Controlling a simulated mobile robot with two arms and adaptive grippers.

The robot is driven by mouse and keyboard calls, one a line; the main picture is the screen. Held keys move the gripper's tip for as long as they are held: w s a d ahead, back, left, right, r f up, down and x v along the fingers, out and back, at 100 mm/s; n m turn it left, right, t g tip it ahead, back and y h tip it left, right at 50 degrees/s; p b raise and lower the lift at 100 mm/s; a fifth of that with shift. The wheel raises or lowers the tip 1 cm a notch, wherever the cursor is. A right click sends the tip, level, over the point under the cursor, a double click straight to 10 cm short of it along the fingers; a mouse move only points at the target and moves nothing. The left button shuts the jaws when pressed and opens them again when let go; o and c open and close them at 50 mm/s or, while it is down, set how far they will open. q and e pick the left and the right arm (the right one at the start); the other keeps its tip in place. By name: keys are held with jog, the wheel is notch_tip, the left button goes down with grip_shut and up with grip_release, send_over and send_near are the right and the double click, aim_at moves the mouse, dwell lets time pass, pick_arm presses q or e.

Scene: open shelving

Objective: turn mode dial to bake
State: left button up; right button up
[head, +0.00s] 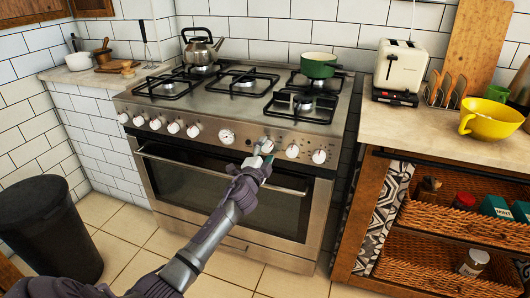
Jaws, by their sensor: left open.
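The steel stove (200,145) has a row of round white dials along its front panel. A larger dial with markings (227,136) sits near the middle of the row. I cannot read the labels, so I cannot tell which dial is the mode dial. My left gripper (262,153) is open at the panel, in front of the dial (266,145) just right of the larger one. It partly hides that dial, and I cannot tell whether the fingers touch it. Two more dials, one (292,151) and the rightmost (319,156), are clear of the gripper. My right gripper is not in view.
The oven door handle (180,162) runs just below the dials. A kettle (201,48) and a green pot (318,65) stand on the burners. A wooden shelf unit with a counter (420,128) stands to the right, a black bin (45,230) to the left.

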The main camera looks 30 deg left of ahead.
pick_arm(q)
jog(key=shift+s, duration=0.1)
jog(key=v, duration=1.1)
jog(key=shift+s+d, duration=0.2)
jog(key=shift+s, duration=0.2)
jog(key=shift+f, duration=0.1)
